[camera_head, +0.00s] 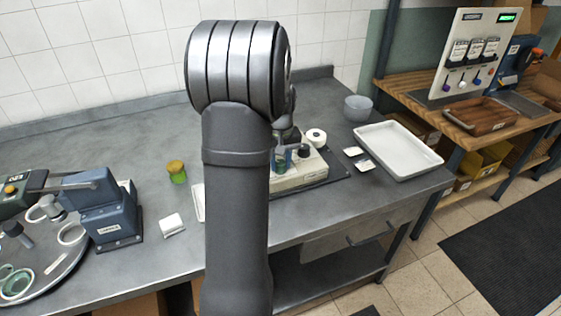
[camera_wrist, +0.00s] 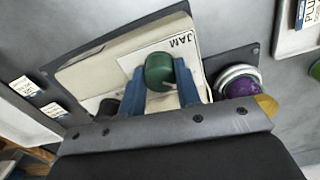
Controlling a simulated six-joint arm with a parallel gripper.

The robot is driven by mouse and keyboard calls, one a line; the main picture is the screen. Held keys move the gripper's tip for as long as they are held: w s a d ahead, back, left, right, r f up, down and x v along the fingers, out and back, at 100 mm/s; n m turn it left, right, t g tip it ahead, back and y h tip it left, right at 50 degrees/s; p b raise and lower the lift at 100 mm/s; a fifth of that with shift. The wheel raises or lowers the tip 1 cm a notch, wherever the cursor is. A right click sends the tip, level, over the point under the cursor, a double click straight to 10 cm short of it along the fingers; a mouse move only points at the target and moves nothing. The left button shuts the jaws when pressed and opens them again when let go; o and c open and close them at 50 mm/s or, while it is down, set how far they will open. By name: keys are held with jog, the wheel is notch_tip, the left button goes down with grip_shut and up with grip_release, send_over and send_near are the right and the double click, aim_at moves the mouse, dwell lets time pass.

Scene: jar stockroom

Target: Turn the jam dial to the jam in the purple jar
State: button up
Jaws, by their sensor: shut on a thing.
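The jam dial (camera_wrist: 158,68) shows in the wrist view as a dark green knob on a pale panel (camera_wrist: 90,75) marked "JAM". My gripper (camera_wrist: 160,85) is shut on it, with a blue finger on each side. Any pointer on the dial is hidden, so its setting cannot be told. In the head view my gripper (camera_head: 281,160) is at the pale unit (camera_head: 308,172), and my arm hides the purple jar.
A green jar (camera_head: 177,171) with an orange lid stands left of my arm. White cards (camera_head: 172,224) lie around the unit. A white tray (camera_head: 398,149) and a grey bowl (camera_head: 358,108) are to its right. A blue machine (camera_head: 107,215) stands farther left.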

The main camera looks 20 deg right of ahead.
jog(key=o, duration=1)
jog(key=shift+c, duration=0.2)
notch_tip(320, 180, up, 18)
jog(key=shift+f, duration=0.25)
jog(key=shift+f, duration=0.1)
notch_tip(320, 180, down, 17)
jog(key=shift+f, duration=0.2)
jog(key=shift+r, duration=0.1)
dwell(0.3)
